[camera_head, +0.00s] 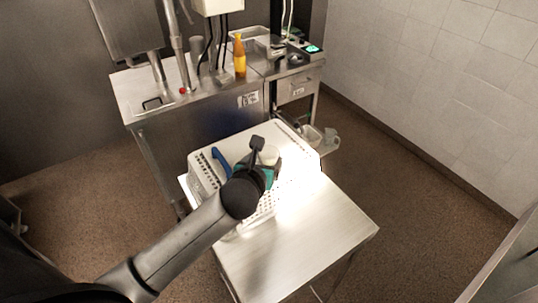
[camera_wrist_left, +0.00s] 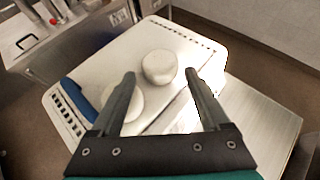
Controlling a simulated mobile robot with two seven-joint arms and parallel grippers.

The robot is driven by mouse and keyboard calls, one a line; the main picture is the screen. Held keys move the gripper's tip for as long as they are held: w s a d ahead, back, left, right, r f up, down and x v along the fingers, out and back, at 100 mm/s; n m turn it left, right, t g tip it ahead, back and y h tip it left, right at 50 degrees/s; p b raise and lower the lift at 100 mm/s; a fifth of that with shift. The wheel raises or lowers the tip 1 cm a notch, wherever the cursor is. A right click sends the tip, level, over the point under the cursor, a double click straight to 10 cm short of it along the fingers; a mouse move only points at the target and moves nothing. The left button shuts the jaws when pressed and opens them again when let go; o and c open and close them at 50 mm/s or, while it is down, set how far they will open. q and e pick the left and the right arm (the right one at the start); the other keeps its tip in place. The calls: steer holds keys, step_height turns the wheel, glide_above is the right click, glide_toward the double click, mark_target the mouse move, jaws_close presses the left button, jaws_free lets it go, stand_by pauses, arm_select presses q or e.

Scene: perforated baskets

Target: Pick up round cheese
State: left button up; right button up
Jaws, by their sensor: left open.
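A round, pale cheese (camera_wrist_left: 159,66) rests in the white perforated basket (camera_wrist_left: 205,45), between and just beyond the fingertips of my left gripper (camera_wrist_left: 161,74). The gripper is open and empty, and its fingers point at the cheese. A second pale, round piece (camera_wrist_left: 124,106) lies nearer, partly hidden behind the left finger. In the head view my left gripper (camera_head: 266,165) is over the basket (camera_head: 201,180), and a pale round piece (camera_head: 270,154) shows beside it. My right gripper is not in view.
A blue object (camera_wrist_left: 77,98) lies along the basket's left side. The basket stands on a metal table (camera_head: 300,250) whose front part is bare. Behind is a steel counter (camera_head: 195,98) with an orange bottle (camera_head: 239,57).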

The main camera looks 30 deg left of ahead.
mark_target(268, 154)
arm_select(q)
steer(key=shift+x, duration=2.55)
steer(key=c, duration=1)
steer(key=shift+c, duration=0.3)
steer(key=shift+r, duration=0.1)
